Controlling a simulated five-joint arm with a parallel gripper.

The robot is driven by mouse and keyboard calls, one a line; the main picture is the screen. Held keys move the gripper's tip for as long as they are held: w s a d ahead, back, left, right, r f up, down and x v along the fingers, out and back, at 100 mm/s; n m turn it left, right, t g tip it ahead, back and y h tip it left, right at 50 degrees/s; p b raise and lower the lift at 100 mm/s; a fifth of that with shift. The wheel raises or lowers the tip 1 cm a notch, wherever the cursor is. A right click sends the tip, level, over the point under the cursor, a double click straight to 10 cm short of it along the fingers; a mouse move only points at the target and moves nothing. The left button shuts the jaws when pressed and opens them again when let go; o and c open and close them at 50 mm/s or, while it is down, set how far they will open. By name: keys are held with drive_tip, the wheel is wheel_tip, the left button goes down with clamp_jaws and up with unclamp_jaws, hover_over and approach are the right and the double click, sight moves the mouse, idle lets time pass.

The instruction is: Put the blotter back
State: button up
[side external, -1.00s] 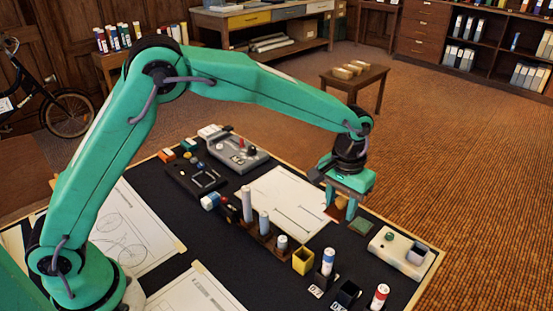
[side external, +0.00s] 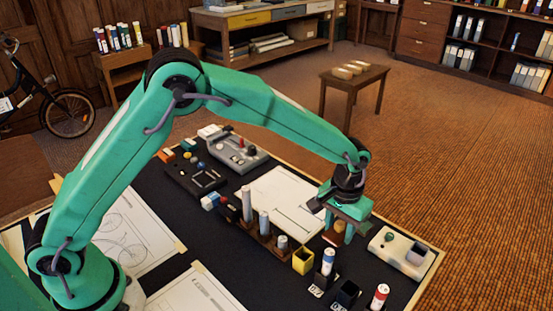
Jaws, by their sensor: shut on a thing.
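My gripper (side external: 339,229) is shut on a small brown-orange piece, which I take to be the blotter (side external: 338,227). The blotter shows between the fingers, low over the dark board near its far right edge. The fingers hide part of it, and I cannot tell whether its underside touches the board. The green square patch on the board beside it is hidden behind my gripper now.
A white sheet (side external: 280,196) lies left of my gripper. A pale tray (side external: 388,246) with a grey cup is close on the right.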

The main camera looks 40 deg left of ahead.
sight(338, 238)
drive_tip(key=shift+f, duration=1.9)
drive_tip(key=shift+f, duration=0.1)
drive_tip(key=o, duration=0.9)
wheel_tip(338, 238, up, 12)
drive_tip(key=shift+f, duration=0.1)
drive_tip(key=shift+r, duration=0.25)
